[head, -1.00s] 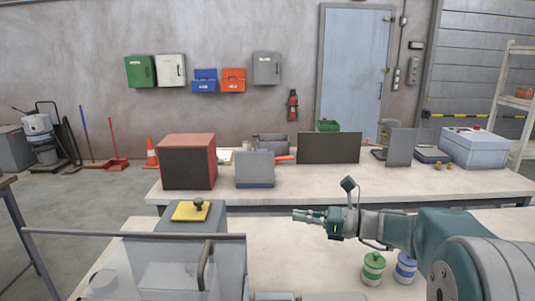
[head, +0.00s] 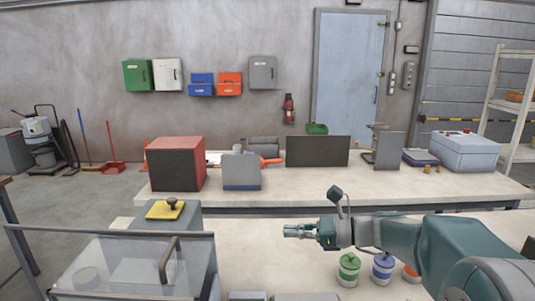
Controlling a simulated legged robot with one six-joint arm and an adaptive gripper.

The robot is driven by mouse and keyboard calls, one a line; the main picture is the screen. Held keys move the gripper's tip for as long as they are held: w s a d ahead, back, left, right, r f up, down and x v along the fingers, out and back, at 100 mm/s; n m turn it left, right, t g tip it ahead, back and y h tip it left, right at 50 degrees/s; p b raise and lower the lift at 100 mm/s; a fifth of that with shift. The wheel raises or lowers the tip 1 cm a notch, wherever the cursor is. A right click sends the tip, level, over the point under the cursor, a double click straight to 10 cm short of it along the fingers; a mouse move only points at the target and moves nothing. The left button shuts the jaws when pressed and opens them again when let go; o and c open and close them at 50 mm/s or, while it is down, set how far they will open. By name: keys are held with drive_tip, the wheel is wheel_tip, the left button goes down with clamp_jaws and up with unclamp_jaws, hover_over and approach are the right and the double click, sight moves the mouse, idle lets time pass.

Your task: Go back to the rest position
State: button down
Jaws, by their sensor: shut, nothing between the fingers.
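My gripper (head: 300,231) is at the end of my arm, which reaches in from the lower right of the head view. It points left and hangs above the near table (head: 255,262). Its fingers are together with nothing between them. It is apart from all the objects. The green-lidded canister (head: 348,268) and the blue-lidded canister (head: 382,268) stand on the near table just below my arm. An orange-red canister (head: 411,273) is partly hidden by my arm.
A clear-lidded machine (head: 125,262) with a handle stands at the lower left. Behind it is a grey box with a yellow top (head: 165,210). The far bench (head: 300,188) holds a red and black box (head: 176,163), dark panels and a grey machine (head: 464,152). The near table's middle looks clear.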

drive_tip(key=s+d+f+n+g+h, duration=0.1)
drive_tip(key=s+f+n+h, duration=0.1)
drive_tip(key=s+n+h, duration=0.45)
drive_tip(key=s+d+f+n+h, duration=0.1)
drive_tip(key=s+f+n+h, duration=0.15)
drive_tip(key=s, duration=0.65)
drive_tip(key=s+d+f+n+t+h, duration=0.2)
drive_tip(key=s+d+n+t+h, duration=0.1)
drive_tip(key=s+d+n+h, duration=0.4)
drive_tip(key=s+n, duration=0.1)
drive_tip(key=n, duration=0.2)
drive_tip(key=shift+s+d+f, duration=0.25)
drive_tip(key=shift+s+f, duration=0.05)
drive_tip(key=shift+s, duration=0.1)
drive_tip(key=shift+d, duration=0.2)
drive_tip(key=shift+a, duration=0.1)
